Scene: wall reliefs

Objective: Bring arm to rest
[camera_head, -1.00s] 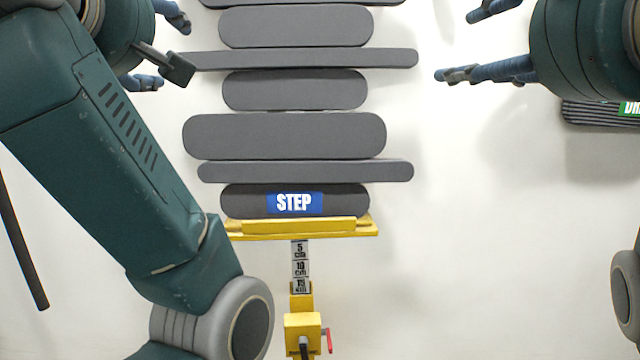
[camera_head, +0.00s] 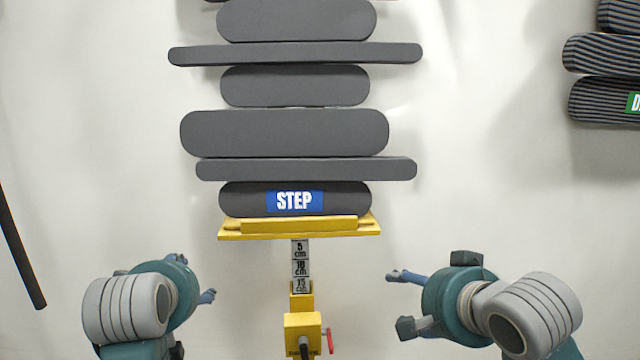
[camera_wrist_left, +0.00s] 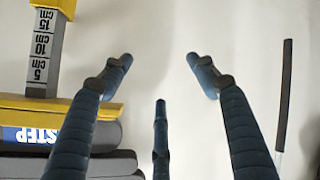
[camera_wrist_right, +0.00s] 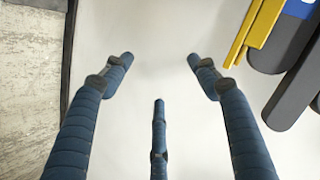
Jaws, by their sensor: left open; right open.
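My left gripper (camera_head: 207,278) is low at the left in the head view, left of the yellow stand. In the left wrist view its blue fingers (camera_wrist_left: 160,80) are spread with nothing between them. My right gripper (camera_head: 398,300) is low at the right, right of the stand. In the right wrist view its fingers (camera_wrist_right: 160,80) are also spread and empty. Neither gripper touches anything that I can see. Parts of both grippers are hidden behind my own wrists in the head view.
Grey rounded bars (camera_head: 285,133) form a wall relief; the lowest carries a blue STEP label (camera_head: 294,201). Below is a yellow ledge (camera_head: 300,229) on a scaled post (camera_head: 300,262) with a red lever (camera_head: 329,341). Striped bars (camera_head: 603,101) are at right, a dark rod (camera_head: 20,245) at left.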

